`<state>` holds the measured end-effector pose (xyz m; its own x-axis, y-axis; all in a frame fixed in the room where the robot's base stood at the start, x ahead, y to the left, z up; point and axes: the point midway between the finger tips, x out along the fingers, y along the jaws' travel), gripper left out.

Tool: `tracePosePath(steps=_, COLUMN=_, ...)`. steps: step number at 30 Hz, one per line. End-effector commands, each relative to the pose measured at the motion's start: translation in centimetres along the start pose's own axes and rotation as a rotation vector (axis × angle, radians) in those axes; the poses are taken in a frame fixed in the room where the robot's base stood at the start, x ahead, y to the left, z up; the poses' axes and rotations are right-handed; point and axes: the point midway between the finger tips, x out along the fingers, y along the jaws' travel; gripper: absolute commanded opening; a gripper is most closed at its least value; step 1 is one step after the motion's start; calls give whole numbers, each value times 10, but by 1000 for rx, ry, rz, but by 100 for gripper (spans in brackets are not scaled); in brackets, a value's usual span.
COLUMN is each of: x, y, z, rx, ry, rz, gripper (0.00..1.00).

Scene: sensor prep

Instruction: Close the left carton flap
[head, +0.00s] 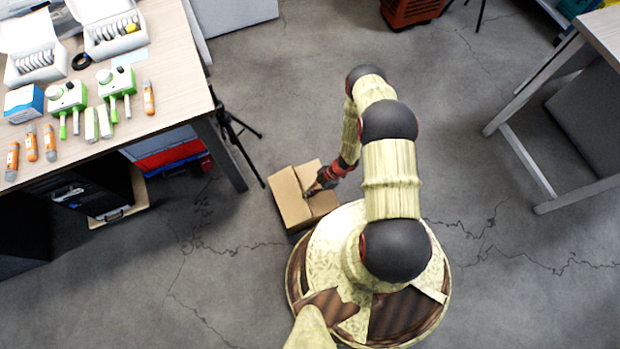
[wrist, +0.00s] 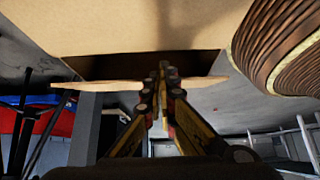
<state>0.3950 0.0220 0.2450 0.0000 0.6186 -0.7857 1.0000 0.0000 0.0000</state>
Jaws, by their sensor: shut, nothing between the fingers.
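The small brown cardboard carton (head: 291,214) stands on the floor, just beyond my round base. In the head view its left flap (head: 285,190) is a long tan panel on the left side of the top. I cannot tell its exact angle. My gripper (head: 308,193) is shut and empty, pointing down at the middle of the carton top, beside the left flap's inner edge. In the wrist view the closed fingertips (wrist: 163,68) lie in front of a dark gap, between a broad tan carton panel (wrist: 150,25) and a thin flap edge (wrist: 105,84). Contact is unclear.
A work table (head: 170,85) with sensors and boxes stands at the left. A black tripod (head: 235,130) is close behind the carton's left. Another table (head: 600,30) is at the right. Open cracked floor (head: 480,225) lies right of my base.

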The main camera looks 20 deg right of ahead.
Motion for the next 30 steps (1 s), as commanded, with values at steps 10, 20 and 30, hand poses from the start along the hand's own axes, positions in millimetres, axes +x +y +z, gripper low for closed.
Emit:
tracePosePath(steps=10, x=13, y=-1, z=4, rx=0, ry=87, rz=-1, gripper=0)
tracePosePath(steps=20, x=13, y=0, z=4, rx=0, ry=93, rz=0, gripper=0)
tracePosePath(steps=30, x=11, y=0, z=2, rx=0, ry=93, rz=0, gripper=0)
